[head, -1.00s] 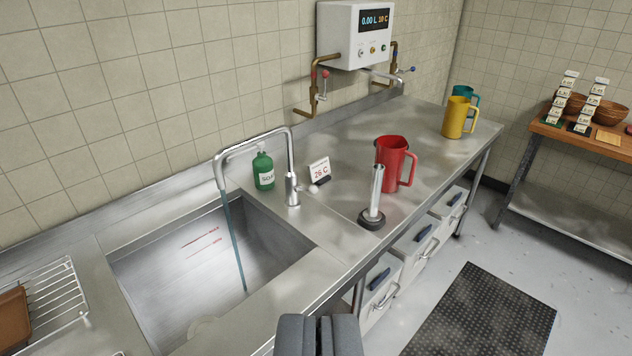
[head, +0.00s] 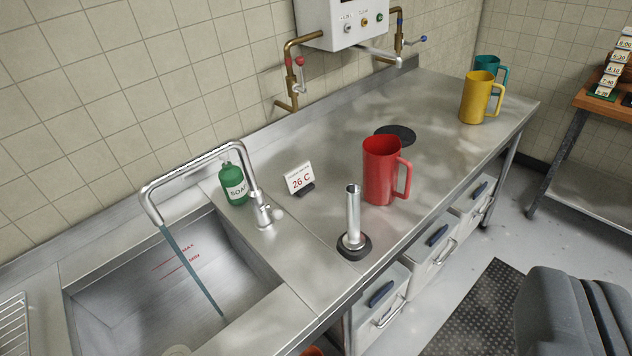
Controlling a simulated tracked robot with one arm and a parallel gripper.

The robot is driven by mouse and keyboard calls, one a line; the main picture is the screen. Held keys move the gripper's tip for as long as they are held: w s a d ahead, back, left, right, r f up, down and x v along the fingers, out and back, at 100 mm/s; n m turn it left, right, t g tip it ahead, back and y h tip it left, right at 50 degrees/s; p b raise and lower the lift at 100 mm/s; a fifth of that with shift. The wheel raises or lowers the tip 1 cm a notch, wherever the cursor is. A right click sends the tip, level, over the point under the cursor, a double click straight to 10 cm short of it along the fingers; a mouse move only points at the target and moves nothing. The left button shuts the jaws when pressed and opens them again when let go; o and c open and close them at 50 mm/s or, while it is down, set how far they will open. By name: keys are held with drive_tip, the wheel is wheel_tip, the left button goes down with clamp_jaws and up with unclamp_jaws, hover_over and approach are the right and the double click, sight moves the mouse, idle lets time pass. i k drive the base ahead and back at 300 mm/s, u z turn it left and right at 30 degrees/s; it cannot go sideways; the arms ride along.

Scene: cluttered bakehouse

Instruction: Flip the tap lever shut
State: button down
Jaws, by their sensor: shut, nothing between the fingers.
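The chrome tap (head: 202,158) arches over the sink (head: 270,283) from its base at the sink's right edge. A stream of water (head: 192,272) runs from its spout into the sink. The short lever (head: 275,213) sticks out to the right at the tap's base. My gripper (head: 572,290) is at the lower right of the head view, over the floor in front of the counter. It is shut and empty, well apart from the tap.
A chrome standpipe (head: 353,226) on a dark base and a red jug (head: 381,172) stand right of the tap. A temperature card (head: 299,179) and green soap bottle (head: 232,183) are close to the lever. Yellow (head: 475,98) and teal (head: 487,66) jugs stand farther back.

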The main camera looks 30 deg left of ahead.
sight(278, 213)
drive_tip(key=u, duration=0.2)
drive_tip(key=i, duration=0.95)
drive_tip(key=u, duration=0.5)
